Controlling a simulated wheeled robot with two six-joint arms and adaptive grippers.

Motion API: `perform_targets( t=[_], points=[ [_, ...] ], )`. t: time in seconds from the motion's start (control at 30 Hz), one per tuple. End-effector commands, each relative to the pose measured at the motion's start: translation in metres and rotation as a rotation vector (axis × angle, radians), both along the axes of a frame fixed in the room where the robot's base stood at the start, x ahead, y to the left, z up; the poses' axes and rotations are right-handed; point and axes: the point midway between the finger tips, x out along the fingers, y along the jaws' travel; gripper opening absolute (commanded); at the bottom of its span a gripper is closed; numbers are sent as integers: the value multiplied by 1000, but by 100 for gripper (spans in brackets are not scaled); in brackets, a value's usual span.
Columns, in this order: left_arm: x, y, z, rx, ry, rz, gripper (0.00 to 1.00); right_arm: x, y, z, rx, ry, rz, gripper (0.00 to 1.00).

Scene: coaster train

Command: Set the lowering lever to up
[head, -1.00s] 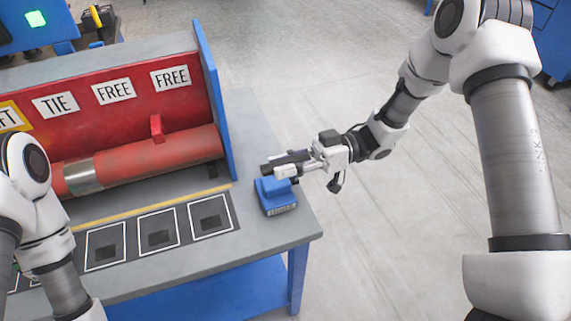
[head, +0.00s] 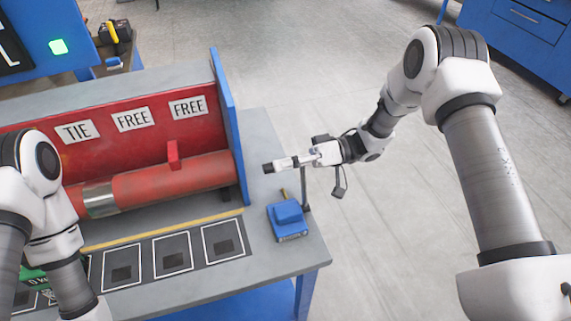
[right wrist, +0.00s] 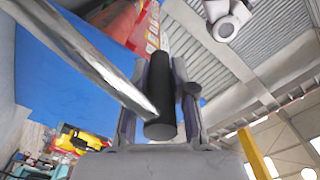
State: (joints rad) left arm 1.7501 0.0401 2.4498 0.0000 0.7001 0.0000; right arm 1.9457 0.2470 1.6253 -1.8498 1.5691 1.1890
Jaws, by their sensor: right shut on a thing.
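The lever's foot is partly hidden. My left arm is at the left edge; its gripper is out of view.
A red backboard (head: 95,150) with TIE and FREE labels stands behind a red cylinder (head: 160,182). A blue end plate (head: 229,125) stands left of my right gripper. Marked squares (head: 172,252) line the table front. The floor right of the table is open.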

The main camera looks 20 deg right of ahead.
Motion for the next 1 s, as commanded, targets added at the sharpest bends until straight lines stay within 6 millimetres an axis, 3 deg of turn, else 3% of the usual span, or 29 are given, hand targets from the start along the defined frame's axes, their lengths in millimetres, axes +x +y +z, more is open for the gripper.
perform_targets(
  t=[0.63, 0.67, 0.7, 0.73, 1.0],
  points=[
    [0, 0, -2, 0, 1, 0, 100, 6, 0, -5, -3, -3, -1, 0],
    [0, 0, -2, 0, 1, 0, 100, 6, 0, -5, -3, -3, 0, 28],
    [0, 0, -2, 0, 1, 0, 100, 6, 0, -5, -4, -2, 0, 42],
    [0, 0, -2, 0, 0, 0, 100, 6, 0, -5, -3, -3, 0, 50],
    [0, 0, -2, 0, 0, 0, 100, 6, 0, -4, -1, -3, 0, 50]
  ],
)
